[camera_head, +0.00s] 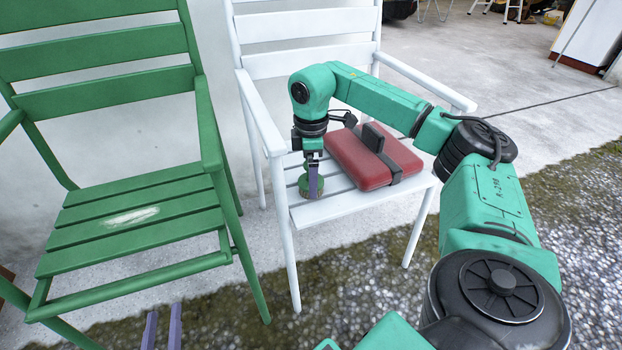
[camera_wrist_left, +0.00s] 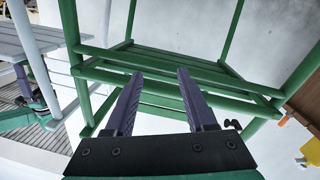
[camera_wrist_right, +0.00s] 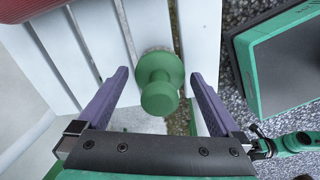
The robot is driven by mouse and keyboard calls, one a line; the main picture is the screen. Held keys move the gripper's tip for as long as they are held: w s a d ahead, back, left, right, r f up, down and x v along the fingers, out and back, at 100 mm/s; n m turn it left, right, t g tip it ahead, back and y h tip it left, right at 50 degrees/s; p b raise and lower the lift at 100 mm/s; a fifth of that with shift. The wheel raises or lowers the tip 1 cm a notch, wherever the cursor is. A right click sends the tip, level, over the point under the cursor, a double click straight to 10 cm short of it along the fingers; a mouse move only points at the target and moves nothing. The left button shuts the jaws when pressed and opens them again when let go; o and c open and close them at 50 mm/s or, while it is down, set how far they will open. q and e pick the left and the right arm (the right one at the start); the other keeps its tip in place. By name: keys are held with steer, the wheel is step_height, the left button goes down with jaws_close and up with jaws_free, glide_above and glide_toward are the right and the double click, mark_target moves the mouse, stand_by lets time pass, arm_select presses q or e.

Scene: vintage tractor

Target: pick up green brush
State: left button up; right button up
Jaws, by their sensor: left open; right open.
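The green brush (camera_head: 304,187) stands on the seat slats of the white chair, near the seat's front left. It has a round base, pale bristles below and a green knob on top; it also shows in the right wrist view (camera_wrist_right: 160,90). My right gripper (camera_head: 313,188) points down at the brush. In the right wrist view its open purple fingers (camera_wrist_right: 159,76) stand on either side of the knob, with a gap on both sides. My left gripper (camera_head: 162,330) is open and empty, low in front of the green chair; its fingers (camera_wrist_left: 159,75) face that chair in the left wrist view.
A red case (camera_head: 350,160) with a dark strap lies on the white chair (camera_head: 330,208) just right of the brush. The white chair's armrest (camera_head: 262,118) rises to the left. The green chair (camera_head: 130,215) stands further left. Open paving lies at the back right.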

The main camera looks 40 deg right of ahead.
mark_target(150, 286)
arm_select(q)
steer(key=shift+t, duration=0.7)
steer(key=r, duration=0.1)
steer(key=w+r, duration=0.2)
steer(key=r, duration=0.1)
steer(key=shift+w+a+r, duration=0.1)
steer(key=shift+a, duration=0.05)
arm_select(e)
steer(key=shift+f, duration=0.4)
steer(key=c, duration=1.3)
steer(key=shift+c, duration=0.2)
